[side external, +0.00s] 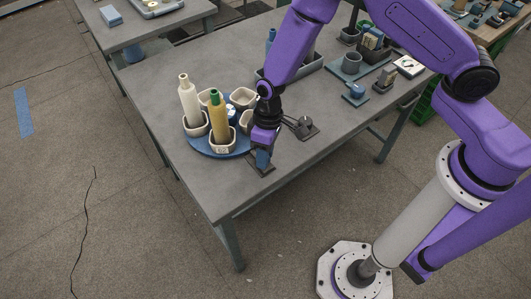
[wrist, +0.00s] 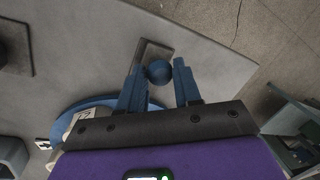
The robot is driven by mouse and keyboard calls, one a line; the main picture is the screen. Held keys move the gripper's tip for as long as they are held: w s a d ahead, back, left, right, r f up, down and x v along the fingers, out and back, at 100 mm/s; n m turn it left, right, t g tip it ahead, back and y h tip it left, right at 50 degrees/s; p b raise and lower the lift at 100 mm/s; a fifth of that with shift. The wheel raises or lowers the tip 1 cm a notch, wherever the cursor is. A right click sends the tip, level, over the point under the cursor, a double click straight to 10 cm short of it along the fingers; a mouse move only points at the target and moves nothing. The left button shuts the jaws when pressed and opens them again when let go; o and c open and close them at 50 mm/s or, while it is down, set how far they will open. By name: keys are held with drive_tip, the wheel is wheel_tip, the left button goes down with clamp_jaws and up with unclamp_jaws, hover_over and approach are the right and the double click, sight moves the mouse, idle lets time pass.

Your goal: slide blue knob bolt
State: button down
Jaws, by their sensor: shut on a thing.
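The blue knob (wrist: 158,72) shows in the wrist view as a round blue top between my two fingers. It stands at the end of a small dark plate (wrist: 153,48) on the table. The plate also shows in the side view (side external: 267,170), close to the table's front edge. My gripper (side external: 263,159) points down over this plate and is shut on the knob; its fingers (wrist: 160,70) lie on either side of it. In the side view the fingers hide the knob. The bolt's shaft cannot be made out.
A round blue tray (side external: 205,149) with beige cups, a cream bottle (side external: 189,100) and a yellow green-topped bottle (side external: 217,117) stands just left of my gripper. Another dark plate with a post (side external: 305,127) is to the right. The table's front left is clear.

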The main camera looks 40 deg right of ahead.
drive_tip(key=shift+w, duration=1.7)
drive_tip(key=c, duration=0.8)
unclamp_jaws()
drive_tip(key=shift+r, duration=0.15)
drive_tip(key=d+r, duration=0.1)
drive_tip(key=r, duration=0.4)
drive_tip(key=w+d+r, duration=0.1)
drive_tip(key=r, duration=1.1)
drive_tip(key=shift+w+d, duration=0.4)
